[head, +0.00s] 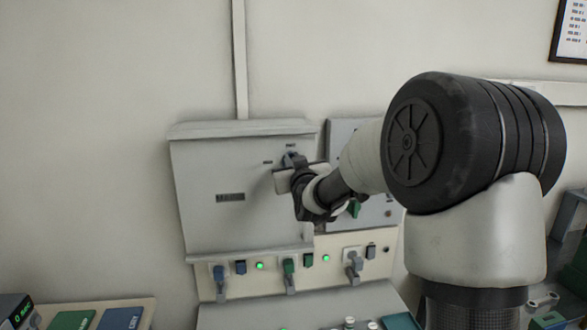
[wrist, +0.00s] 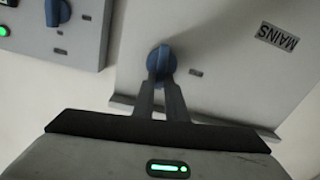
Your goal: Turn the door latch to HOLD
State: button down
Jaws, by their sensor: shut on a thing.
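The door latch is a blue turning knob (wrist: 161,58) on the large grey door marked MAINS (wrist: 225,65). In the head view the latch (head: 292,158) sits at the door's upper right, with two small labels too small to read above and left of it. My gripper (wrist: 161,80) is shut on the latch, one dark finger on each side of it. In the head view my gripper (head: 292,172) is pressed up close to the door (head: 215,165) and hides the lower part of the latch. The fingertips are hard to make out there.
Below the door runs a switch panel (head: 335,245) with several handles and green lights. A second grey box (head: 340,132) stands close on the right, partly behind my arm; its blue knob (wrist: 57,12) shows in the wrist view. Trays lie at lower left.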

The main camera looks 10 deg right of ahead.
jog(key=shift+a+f+n+b, duration=0.3)
jog(key=shift+f+n+b, duration=0.05)
jog(key=shift+n+b, duration=2.25)
jog(key=shift+a+f+n+b, duration=0.25)
jog(key=shift+f+n+b, duration=0.1)
jog(key=shift+n+b, duration=2.25)
jog(key=shift+a+f+n+b, duration=0.35)
jog(key=shift+n+b, duration=1.9)
jog(key=shift+n, duration=0.65)
jog(key=shift+d, duration=0.1)
jog(key=c, duration=1.8)
grip_release()
jog(key=s+p, duration=0.1)
jog(key=s, duration=1.6)
jog(key=shift+s, duration=0.2)
